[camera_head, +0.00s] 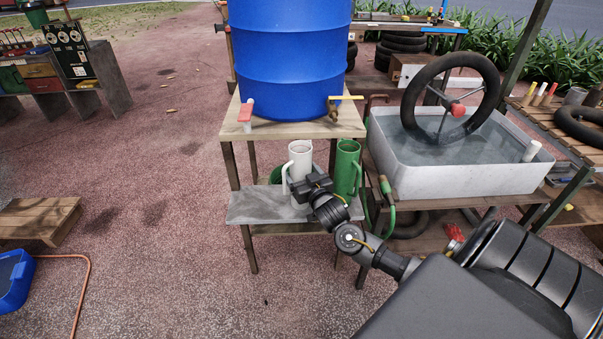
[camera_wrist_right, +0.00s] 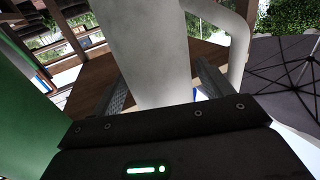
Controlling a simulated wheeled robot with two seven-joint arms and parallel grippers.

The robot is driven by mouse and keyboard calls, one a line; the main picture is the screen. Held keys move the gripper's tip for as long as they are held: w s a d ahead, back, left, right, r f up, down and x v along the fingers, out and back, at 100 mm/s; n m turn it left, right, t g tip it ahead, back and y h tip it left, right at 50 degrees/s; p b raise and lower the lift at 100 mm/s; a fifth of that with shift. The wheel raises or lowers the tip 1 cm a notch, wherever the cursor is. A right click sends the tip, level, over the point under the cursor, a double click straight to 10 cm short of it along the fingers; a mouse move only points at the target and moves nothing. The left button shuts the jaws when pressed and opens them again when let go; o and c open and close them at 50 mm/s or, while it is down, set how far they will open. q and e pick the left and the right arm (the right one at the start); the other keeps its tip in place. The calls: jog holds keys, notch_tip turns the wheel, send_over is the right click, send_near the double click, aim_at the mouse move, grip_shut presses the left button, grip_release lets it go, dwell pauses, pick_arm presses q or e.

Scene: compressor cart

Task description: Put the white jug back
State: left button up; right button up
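The white jug (camera_head: 299,158) stands upright on the grey low shelf (camera_head: 256,207) of the wooden stand, with its handle on its left side in the head view. My right gripper (camera_head: 302,187) reaches in low from the right, at the jug's body. In the right wrist view the white jug (camera_wrist_right: 151,60) lies between my two fingers (camera_wrist_right: 160,85), its handle at the right. The fingers lie close along both sides; whether they press on it is unclear. My left gripper is out of view.
A green jug (camera_head: 346,168) stands close beside the white one, on its right. A blue drum (camera_head: 290,60) with taps sits on the wooden top (camera_head: 262,130) above. A water-filled tub (camera_head: 450,182) with a tube ring is at right. Open ground lies left.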

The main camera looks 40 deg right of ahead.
jog(key=shift+r, duration=0.1)
jog(key=v, duration=1.2)
jog(key=s+a+f+n+g+y, duration=0.1)
jog(key=s+a+f+g, duration=0.1)
jog(key=f, duration=0.6)
jog(key=s+a+f+g, duration=0.2)
jog(key=s+f+g, duration=0.1)
jog(key=f, duration=0.5)
jog(key=s+a+f+n+g+y, duration=0.1)
jog(key=s+a+f+g, duration=0.1)
jog(key=f, duration=0.6)
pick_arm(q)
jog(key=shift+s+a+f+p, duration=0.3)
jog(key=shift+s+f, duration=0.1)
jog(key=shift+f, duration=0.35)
pick_arm(e)
jog(key=s+a+f+n+g+y, duration=0.1)
jog(key=s+a+f+g, duration=0.3)
jog(key=s+f, duration=0.4)
jog(key=s+a+f+n+g+y, duration=0.1)
jog(key=s+a+f+n+g, duration=0.1)
jog(key=s+a+f+g, duration=0.2)
jog(key=s+a+f, duration=0.3)
jog(key=s+f, duration=0.2)
jog(key=s, duration=0.1)
jog(key=shift+s+y, duration=0.3)
jog(key=shift+s, duration=0.05)
jog(key=shift+r, duration=0.1)
